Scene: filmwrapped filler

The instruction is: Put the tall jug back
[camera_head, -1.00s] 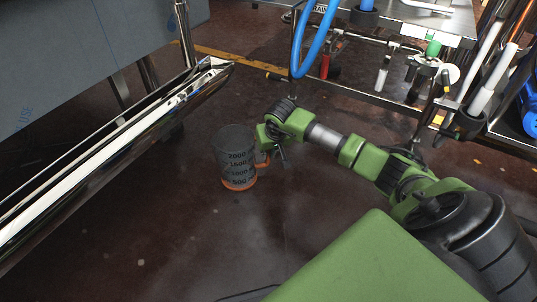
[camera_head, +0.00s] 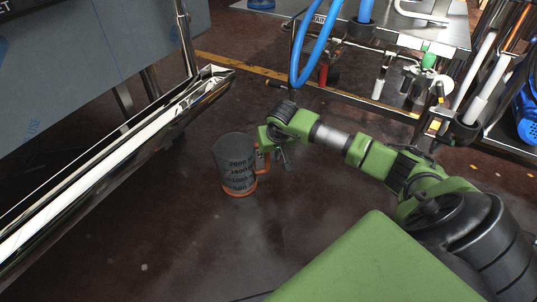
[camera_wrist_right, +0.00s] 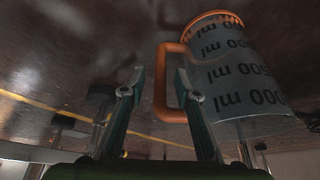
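The tall jug (camera_head: 236,160) is clear grey with dark volume marks and an orange base and handle. It is left of centre in the head view, leaning slightly. My right gripper (camera_head: 267,158) is at its handle side. In the right wrist view the jug (camera_wrist_right: 235,70) appears upside down, base toward the top. The jug appears held above the floor. My left gripper is out of view.
A shiny metal trough (camera_head: 110,150) and a grey-blue panelled machine (camera_head: 75,70) stand at left. A metal cart (camera_head: 430,35) with tools and a blue hose (camera_head: 310,50) is at upper right. The dark floor (camera_head: 190,235) in front is clear.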

